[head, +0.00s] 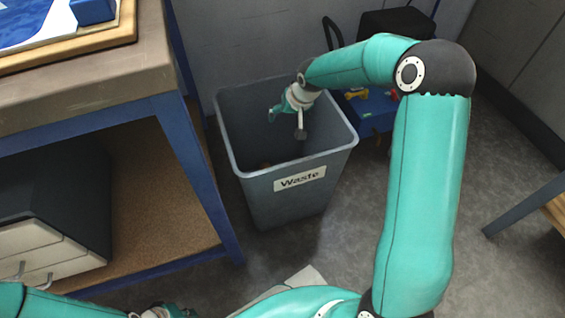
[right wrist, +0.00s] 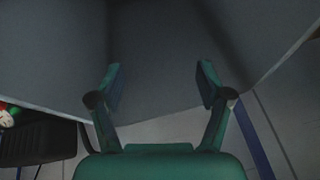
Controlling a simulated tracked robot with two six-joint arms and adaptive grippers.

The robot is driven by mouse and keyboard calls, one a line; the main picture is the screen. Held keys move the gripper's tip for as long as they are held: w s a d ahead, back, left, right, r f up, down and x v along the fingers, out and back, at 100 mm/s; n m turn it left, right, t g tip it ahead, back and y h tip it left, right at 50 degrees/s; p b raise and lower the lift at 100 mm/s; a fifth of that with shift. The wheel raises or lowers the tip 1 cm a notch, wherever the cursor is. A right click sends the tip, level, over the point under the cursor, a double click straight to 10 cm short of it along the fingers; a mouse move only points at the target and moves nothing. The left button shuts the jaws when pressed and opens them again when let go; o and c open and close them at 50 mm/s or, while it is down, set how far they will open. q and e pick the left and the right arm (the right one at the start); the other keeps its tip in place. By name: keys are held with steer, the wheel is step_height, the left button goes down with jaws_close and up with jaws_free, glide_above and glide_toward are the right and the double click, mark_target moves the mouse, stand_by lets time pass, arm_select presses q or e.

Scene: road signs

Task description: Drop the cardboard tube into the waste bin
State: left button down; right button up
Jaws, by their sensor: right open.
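The waste bin (head: 255,195) is a grey open-topped box with a white "Waste" label, standing on the floor in the middle of the head view. My right gripper (head: 287,124) is over the bin's opening, its fingers pointing down. It also shows in the right wrist view (right wrist: 160,90), its two fingers spread with nothing between them. No tube is clearly visible elsewhere. Part of my left gripper (head: 165,312) shows at the bottom edge, its fingers unclear.
A workbench (head: 90,95) with blue legs stands left of the bin, a black drawer unit (head: 50,200) on its lower shelf. A blue box (head: 375,112) with a yellow item is behind the bin at right. Another table (head: 525,207) is at the right edge. Floor between is clear.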

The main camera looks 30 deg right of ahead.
steer(key=v, duration=1.1)
steer(key=shift+r, duration=0.15)
steer(key=shift+s, duration=0.15)
